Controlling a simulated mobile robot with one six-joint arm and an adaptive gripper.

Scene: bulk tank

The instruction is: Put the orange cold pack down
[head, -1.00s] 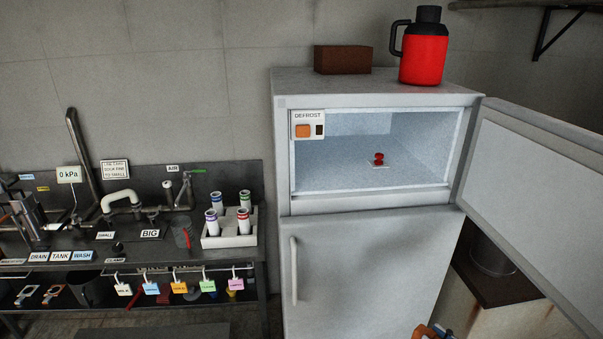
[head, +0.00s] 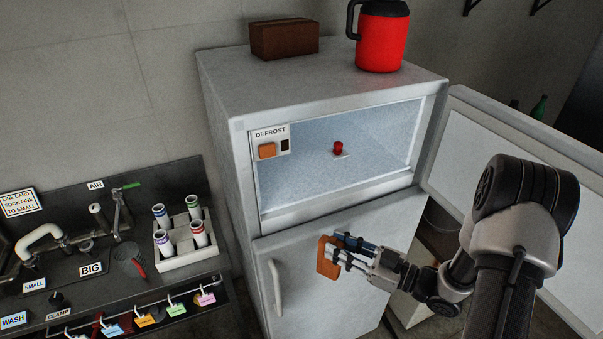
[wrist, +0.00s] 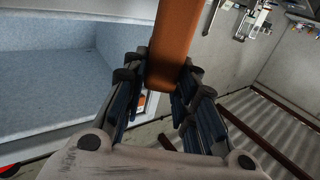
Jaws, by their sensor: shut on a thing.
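The orange cold pack (head: 327,258) is held in my gripper (head: 341,252), in front of the fridge's lower door and below the open freezer compartment. In the wrist view, the orange cold pack (wrist: 174,40) stands between the two fingers of my gripper (wrist: 168,78), which are shut on it. The pack is held on edge, clear of any surface. Part of it is hidden by the fingers in the head view.
The freezer compartment (head: 300,180) is open, with a small red object (head: 338,148) inside and its door (head: 520,180) swung right. A red jug (head: 382,40) and brown box (head: 284,40) stand on top. A white rack (head: 190,258) of tubes sits on the left bench.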

